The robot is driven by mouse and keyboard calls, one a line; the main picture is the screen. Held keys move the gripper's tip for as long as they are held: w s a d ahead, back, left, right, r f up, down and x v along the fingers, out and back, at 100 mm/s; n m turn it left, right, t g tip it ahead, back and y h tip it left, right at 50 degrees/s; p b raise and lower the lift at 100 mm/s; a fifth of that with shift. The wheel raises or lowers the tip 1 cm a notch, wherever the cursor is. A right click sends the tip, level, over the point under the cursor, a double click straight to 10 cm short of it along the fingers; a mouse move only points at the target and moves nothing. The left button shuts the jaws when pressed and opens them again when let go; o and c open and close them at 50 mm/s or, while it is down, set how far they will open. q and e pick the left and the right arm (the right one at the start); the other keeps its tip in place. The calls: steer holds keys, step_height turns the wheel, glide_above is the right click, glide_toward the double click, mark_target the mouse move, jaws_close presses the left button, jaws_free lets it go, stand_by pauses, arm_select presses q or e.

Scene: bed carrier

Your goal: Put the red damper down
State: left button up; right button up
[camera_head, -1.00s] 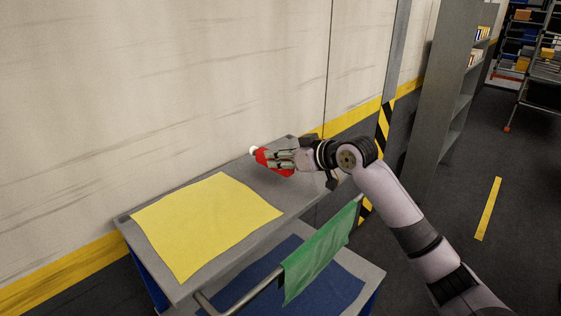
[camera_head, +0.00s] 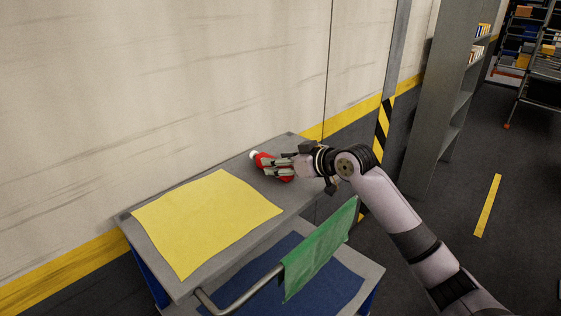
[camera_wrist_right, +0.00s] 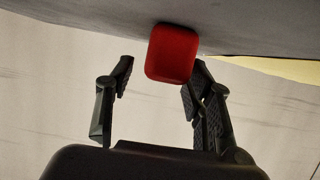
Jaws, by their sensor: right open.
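The red damper (camera_head: 262,159) with a white end lies on the far part of the grey cart top (camera_head: 290,147). My right gripper (camera_head: 272,168) is around it from the right, low over the top. In the right wrist view the red damper (camera_wrist_right: 172,53) shows as a red block end against the grey surface. My open right gripper (camera_wrist_right: 160,78) has one finger clear of it on the left and the other close beside it on the right; I cannot tell if that finger touches. My left gripper is not in view.
A yellow cloth (camera_head: 205,222) covers the near part of the cart top. A green cloth (camera_head: 320,250) hangs over the cart's handle (camera_head: 240,296), and a blue cloth (camera_head: 335,285) lies on the lower shelf. The wall (camera_head: 160,90) stands close behind. Grey shelving (camera_head: 440,110) is at the right.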

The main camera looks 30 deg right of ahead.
steer(key=shift+r, duration=0.2)
steer(key=shift+s+d, duration=0.2)
steer(key=shift+s, duration=0.1)
steer(key=b+v, duration=0.3)
steer(key=v, duration=0.7)
steer(key=shift+s+b, duration=0.25)
steer(key=shift+b, duration=0.1)
steer(key=shift+s+d+r, duration=0.15)
steer(key=shift+s+r, duration=0.1)
steer(key=shift+s, duration=0.1)
steer(key=shift+f, duration=0.1)
